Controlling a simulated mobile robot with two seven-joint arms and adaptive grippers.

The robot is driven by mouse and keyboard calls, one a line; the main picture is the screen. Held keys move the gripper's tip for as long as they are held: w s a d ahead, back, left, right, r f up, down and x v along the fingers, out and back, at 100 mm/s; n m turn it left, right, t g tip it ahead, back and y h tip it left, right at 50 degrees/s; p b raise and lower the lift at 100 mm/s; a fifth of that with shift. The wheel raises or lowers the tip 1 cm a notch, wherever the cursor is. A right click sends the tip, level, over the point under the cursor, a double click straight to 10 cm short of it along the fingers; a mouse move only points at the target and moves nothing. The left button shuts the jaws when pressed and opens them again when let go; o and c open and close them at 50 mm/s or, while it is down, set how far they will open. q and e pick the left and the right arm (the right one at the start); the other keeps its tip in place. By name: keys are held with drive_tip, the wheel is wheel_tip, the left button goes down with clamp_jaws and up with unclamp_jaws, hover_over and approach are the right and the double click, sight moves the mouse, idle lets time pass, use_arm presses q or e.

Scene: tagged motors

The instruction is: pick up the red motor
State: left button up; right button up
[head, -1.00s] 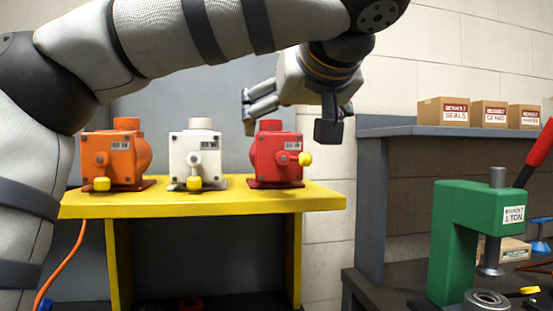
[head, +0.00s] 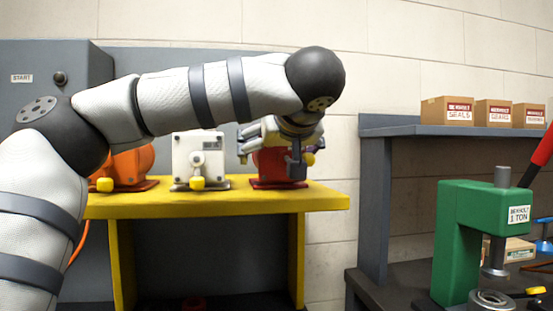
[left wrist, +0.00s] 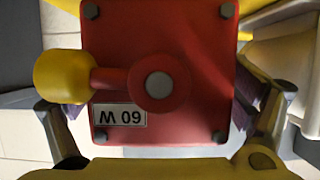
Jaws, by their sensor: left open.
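The red motor (head: 268,168) stands upright on the yellow bench (head: 220,200), at the right end of a row of motors. My left gripper (head: 270,150) is at the red motor, with its fingers around the upper body and hiding much of it in the head view. In the left wrist view the red motor (left wrist: 185,110) fills the middle, with its yellow knob at left and a 60 W label. The left gripper's fingers (left wrist: 155,115) are open, one on each side of the motor; I cannot tell whether they touch it. My right gripper is not in view.
A white motor (head: 185,160) stands left of the red one, and an orange motor (head: 130,168) is partly behind my left arm. A green press (head: 460,230) and a shelf (head: 440,130) with boxes (head: 493,113) are at right. A grey cabinet (head: 50,75) stands behind.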

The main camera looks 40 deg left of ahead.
use_arm(q)
drive_tip(key=c, duration=1.6)
drive_tip(key=shift+r, duration=0.15)
drive_tip(key=c, duration=0.4)
drive_tip(key=shift+o, duration=0.2)
drive_tip(key=shift+r, duration=0.65)
drive_tip(key=shift+c, duration=0.3)
wheel_tip(320, 180, up, 2)
drive_tip(key=shift+d+r, duration=0.15)
drive_tip(key=shift+r, duration=0.05)
drive_tip(key=d+r, duration=0.1)
drive_tip(key=r, duration=0.1)
drive_tip(key=s+d+r, duration=0.1)
drive_tip(key=d+r, duration=0.1)
drive_tip(key=s+d+r, duration=0.1)
drive_tip(key=d+r, duration=0.1)
drive_tip(key=shift+s+d, duration=0.15)
drive_tip(key=shift+d, duration=0.05)
drive_tip(key=s+d+r, duration=0.1)
drive_tip(key=d, duration=0.1)
drive_tip(key=s+d+r, duration=0.1)
drive_tip(key=d, duration=0.2)
drive_tip(key=s+d+r, duration=0.1)
drive_tip(key=d, duration=0.1)
drive_tip(key=shift+d+r, duration=0.15)
drive_tip(key=shift+d, duration=0.1)
